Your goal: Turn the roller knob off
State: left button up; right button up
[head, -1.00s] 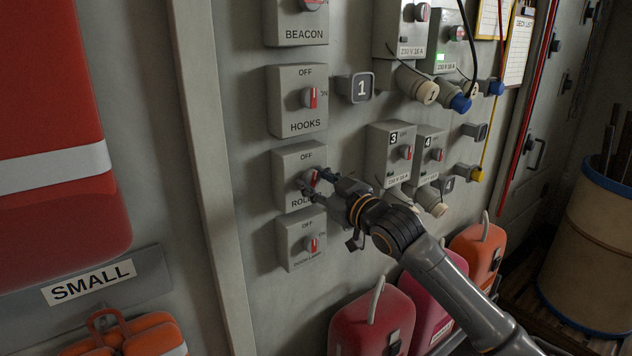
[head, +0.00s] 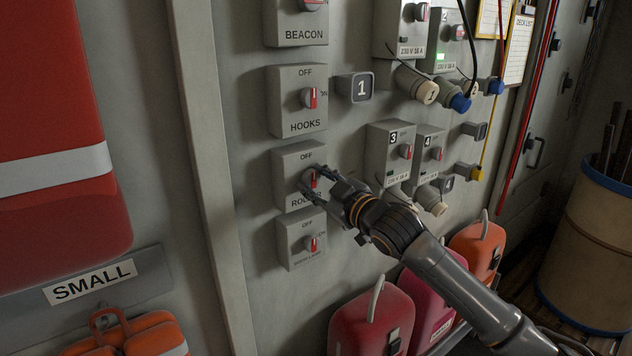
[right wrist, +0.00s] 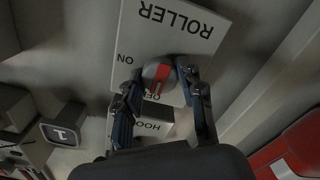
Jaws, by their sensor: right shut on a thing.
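The roller knob (head: 311,178) is a grey dial with a red stripe on a grey box (head: 285,165) marked OFF above it; its ROLLER label is partly hidden by a finger. My right gripper (head: 313,184) has its fingers on either side of the knob, shut on it. In the right wrist view the picture is upside down: the knob (right wrist: 158,75) sits between the fingertips of the right gripper (right wrist: 163,82). Its red stripe runs nearly along the picture's height, slightly tilted, with its lower end near the partly hidden OFF word. My left gripper is not in view.
The hooks switch box (head: 297,100) is just above and another switch box (head: 301,238) just below. Sockets and plugs (head: 428,92) with cables stand to the right. Red and orange cases (head: 372,318) stand below my right arm.

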jog(key=o, duration=1.2)
jog(key=v, duration=1.2)
